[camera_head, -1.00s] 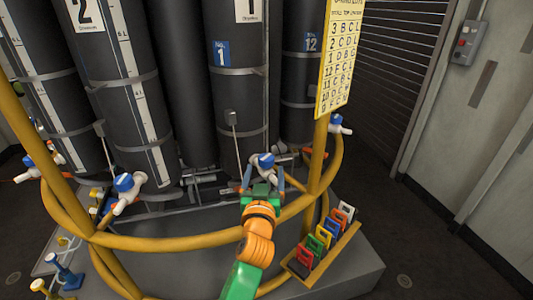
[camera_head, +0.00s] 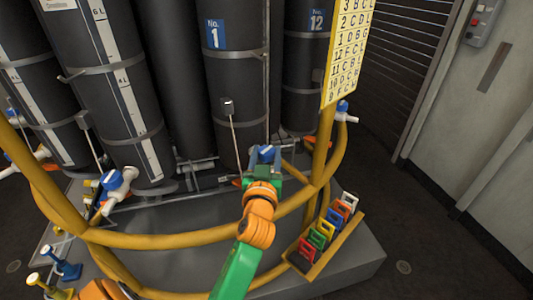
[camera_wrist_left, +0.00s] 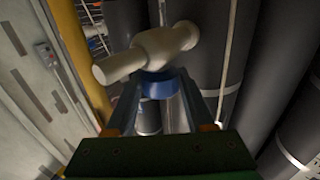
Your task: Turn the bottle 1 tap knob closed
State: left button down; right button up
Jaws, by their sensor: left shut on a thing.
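The bottle 1 tap has a blue knob (camera_head: 266,153) with a white mark, in front of the dark cylinder labelled No. 1 (camera_head: 233,100) in the head view. My left gripper (camera_head: 266,161), green with blue fingers on an orange wrist, is shut on this knob, one finger on each side. In the left wrist view the blue knob (camera_wrist_left: 158,86) sits between the finger ends, joined to the white tap body (camera_wrist_left: 152,52). The fingers and wrist hide most of the tap body in the head view. My right gripper is not in view.
A yellow tubular rail (camera_head: 180,241) curves in front of the cylinders, with my arm over it. Another blue-knobbed tap (camera_head: 117,180) is at left, and one (camera_head: 343,110) at right. A rack of coloured tags (camera_head: 328,240) and a yellow chart (camera_head: 346,50) stand at right.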

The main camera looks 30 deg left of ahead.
aim_at(263, 159)
pick_arm(q)
jog(key=m+h+p, duration=0.1)
jog(key=m+t+h+p, duration=0.1)
jog(key=h, duration=0.1)
jog(key=m+h+p, duration=0.1)
jog(key=p, duration=0.1)
jog(key=shift+a+r+t+h, duration=0.15)
jog(key=shift+r+t+h, duration=0.2)
jog(key=shift+t+h, duration=0.05)
jog(key=shift+f+m+h, duration=0.25)
jog(key=shift+m+h, duration=0.35)
jog(key=shift+h, duration=0.1)
jog(key=shift+c, duration=1.8)
grip_release()
jog(key=shift+w+f, duration=0.1)
jog(key=shift+o, duration=0.5)
jog(key=shift+w+f, duration=0.2)
jog(key=shift+w, duration=0.1)
jog(key=s, duration=0.4)
jog(key=s+b, duration=0.1)
jog(key=s, duration=0.1)
jog(key=shift+s+d+f, duration=0.1)
jog(key=shift+s+d, duration=0.3)
jog(key=shift+s, duration=0.15)
